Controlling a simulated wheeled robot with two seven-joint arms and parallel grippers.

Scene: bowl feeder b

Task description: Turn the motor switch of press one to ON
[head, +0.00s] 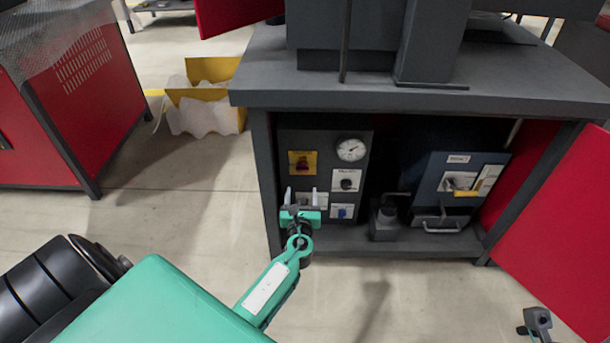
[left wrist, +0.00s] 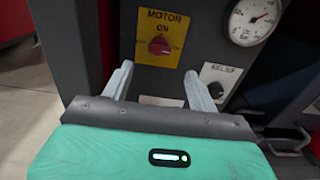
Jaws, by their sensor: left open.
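The motor switch is a red knob (left wrist: 160,45) on a yellow plate marked MOTOR, with ON printed above the knob. In the head view the knob (head: 302,165) is at the upper left of a dark panel inside the press cabinet. The knob looks wider than tall, but I cannot tell its exact setting. My left gripper (head: 301,196) is open and empty, a little below the plate and in front of the panel. In the left wrist view its two grey fingers (left wrist: 158,72) point at the panel, with the knob beyond and between them, apart from both.
A gauge (head: 351,150) and a smaller knob (head: 345,181) sit right of the switch. The cabinet top (head: 420,90) overhangs the panel; the red door (head: 565,215) stands open at right. A blue box (head: 450,175) is deeper right.

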